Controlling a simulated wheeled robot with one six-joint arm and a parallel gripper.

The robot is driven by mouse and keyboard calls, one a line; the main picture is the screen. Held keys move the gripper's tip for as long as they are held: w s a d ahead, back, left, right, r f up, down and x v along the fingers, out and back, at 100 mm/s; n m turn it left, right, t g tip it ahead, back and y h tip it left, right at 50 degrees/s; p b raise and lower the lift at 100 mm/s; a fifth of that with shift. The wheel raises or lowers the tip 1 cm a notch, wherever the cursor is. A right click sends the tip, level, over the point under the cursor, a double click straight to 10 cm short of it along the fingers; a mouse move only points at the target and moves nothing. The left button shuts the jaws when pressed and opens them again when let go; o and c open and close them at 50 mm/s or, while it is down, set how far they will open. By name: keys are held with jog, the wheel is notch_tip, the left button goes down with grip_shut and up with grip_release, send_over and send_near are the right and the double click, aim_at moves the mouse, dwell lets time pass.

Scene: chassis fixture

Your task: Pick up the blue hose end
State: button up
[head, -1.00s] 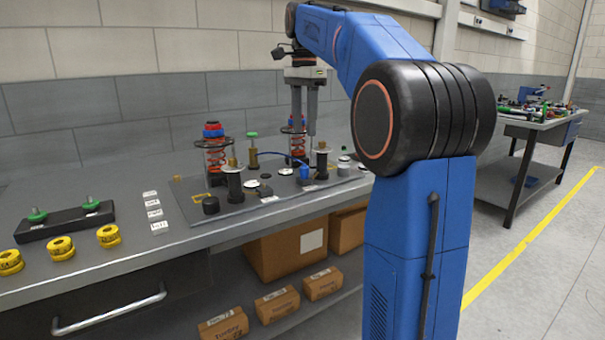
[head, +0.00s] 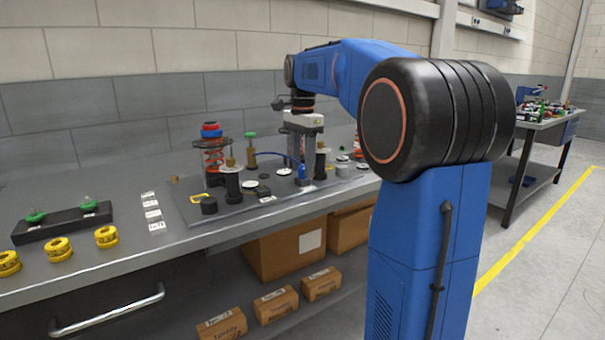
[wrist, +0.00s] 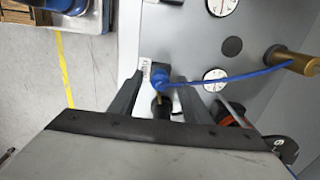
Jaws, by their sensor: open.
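The blue hose end (head: 302,172) stands on the grey fixture plate (head: 240,208) on the workbench. In the wrist view the blue hose end (wrist: 160,77) lies between the two fingers of my gripper (wrist: 161,84), with a gap visible on each side. A thin blue hose (wrist: 225,80) runs from it to a brass fitting (wrist: 292,62) on the right. In the head view my gripper (head: 303,160) points down at the hose end, its fingers apart and low around it. Contact cannot be seen. The lower part of the hose end is partly hidden.
A black post (head: 321,163) stands close to the right of my gripper. A red spring strut (head: 213,158) and another black post (head: 232,185) stand to the left. White discs, black caps and a green-topped brass post (head: 251,150) crowd the plate.

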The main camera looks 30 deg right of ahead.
jog(key=shift+f, duration=0.25)
grip_shut()
